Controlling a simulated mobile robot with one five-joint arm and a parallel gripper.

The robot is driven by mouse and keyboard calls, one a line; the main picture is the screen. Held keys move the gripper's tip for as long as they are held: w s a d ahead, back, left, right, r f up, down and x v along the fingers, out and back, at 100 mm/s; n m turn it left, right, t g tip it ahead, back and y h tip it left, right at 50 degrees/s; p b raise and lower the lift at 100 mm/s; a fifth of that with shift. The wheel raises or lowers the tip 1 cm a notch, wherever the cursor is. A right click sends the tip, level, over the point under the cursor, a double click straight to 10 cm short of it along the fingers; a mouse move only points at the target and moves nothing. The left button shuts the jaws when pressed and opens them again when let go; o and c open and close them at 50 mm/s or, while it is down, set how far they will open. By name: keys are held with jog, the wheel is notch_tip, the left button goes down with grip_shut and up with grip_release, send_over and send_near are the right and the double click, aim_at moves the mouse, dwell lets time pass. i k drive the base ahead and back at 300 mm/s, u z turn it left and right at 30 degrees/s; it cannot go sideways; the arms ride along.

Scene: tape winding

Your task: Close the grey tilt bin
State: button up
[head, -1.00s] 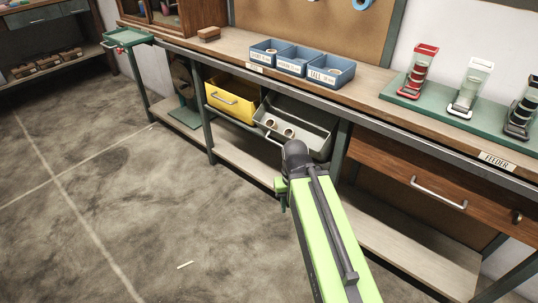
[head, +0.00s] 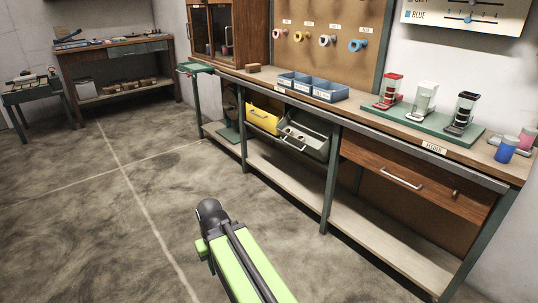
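The grey tilt bin (head: 318,147) hangs under the long workbench, to the right of the yellow bin (head: 264,120). It is tilted out, with its open top and part of its inside showing. Its pale handle runs along the front, low on the left side. My arm (head: 240,262) reaches up from the bottom of the picture over the floor, well short of the bin and apart from it. My gripper is hidden behind the arm, so its fingers do not show.
The workbench (head: 385,127) carries blue trays (head: 328,91), a green feeder board and cups. A wooden drawer (head: 410,178) and lower shelf (head: 375,236) are right of the bin. A bench leg (head: 330,180) stands just right of it. The floor in front is clear.

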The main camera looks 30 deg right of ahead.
aim_at(317, 131)
jog(key=u, duration=0.05)
jog(key=i, duration=1.4)
jog(key=u, duration=0.25)
